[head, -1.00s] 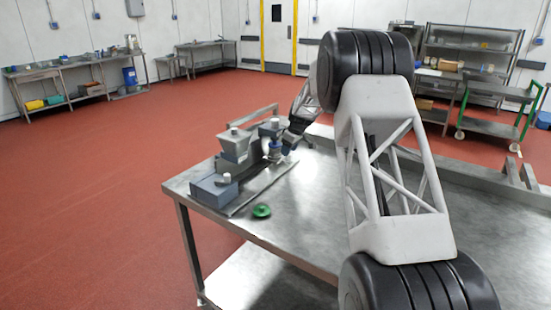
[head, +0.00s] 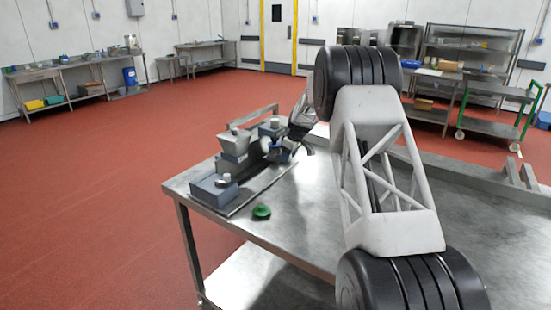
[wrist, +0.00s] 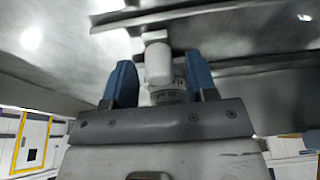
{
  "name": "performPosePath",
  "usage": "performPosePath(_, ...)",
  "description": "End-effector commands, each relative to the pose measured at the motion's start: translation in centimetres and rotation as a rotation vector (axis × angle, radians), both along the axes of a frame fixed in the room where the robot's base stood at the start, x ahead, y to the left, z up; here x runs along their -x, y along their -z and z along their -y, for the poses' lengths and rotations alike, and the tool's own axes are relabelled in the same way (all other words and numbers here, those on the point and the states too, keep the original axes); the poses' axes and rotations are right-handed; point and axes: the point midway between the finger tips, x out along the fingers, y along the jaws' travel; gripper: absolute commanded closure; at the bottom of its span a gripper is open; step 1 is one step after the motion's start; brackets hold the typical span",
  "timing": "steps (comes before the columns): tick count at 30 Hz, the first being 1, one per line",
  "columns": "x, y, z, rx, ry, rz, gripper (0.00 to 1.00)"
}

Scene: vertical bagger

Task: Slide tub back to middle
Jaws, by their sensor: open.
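A small white rounded piece (wrist: 158,63), possibly the tub, stands between the blue fingers of my gripper (wrist: 158,72) in the wrist view. A grey collar joins its near end. Dark gaps show beside it, and contact with the fingers is not clear. In the head view my open gripper (head: 281,148) is low at the right side of the grey machine (head: 236,143), and a white piece (head: 266,145) shows at its left. The fingers hide part of the machine there. I cannot tell surely which part is the tub.
The machine stands on a metal plate at the left end of a steel table (head: 310,225). A grey box (head: 213,189) with a white knob is at its front. A green round piece (head: 261,212) lies in front. A metal bar (head: 255,116) rises behind. The table's middle is clear.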

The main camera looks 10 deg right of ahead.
Motion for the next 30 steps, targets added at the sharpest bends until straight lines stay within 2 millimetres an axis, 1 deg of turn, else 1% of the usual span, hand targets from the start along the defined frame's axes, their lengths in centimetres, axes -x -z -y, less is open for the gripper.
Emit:
performPosePath(2,0.0,0.0,0.0,0.0,0.0,0.0,0.49)
performPosePath(9,0.0,0.0,0.0,0.0,0.0,0.0,0.86)
performPosePath(11,0.0,0.0,0.0,0.0,0.0,0.0,0.93)
performPosePath(19,0.3,0.0,-0.3,-0.001,0.0,-0.001,0.93)
performPosePath(30,1.6,0.0,-1.5,0.0,0.0,0.0,0.93)
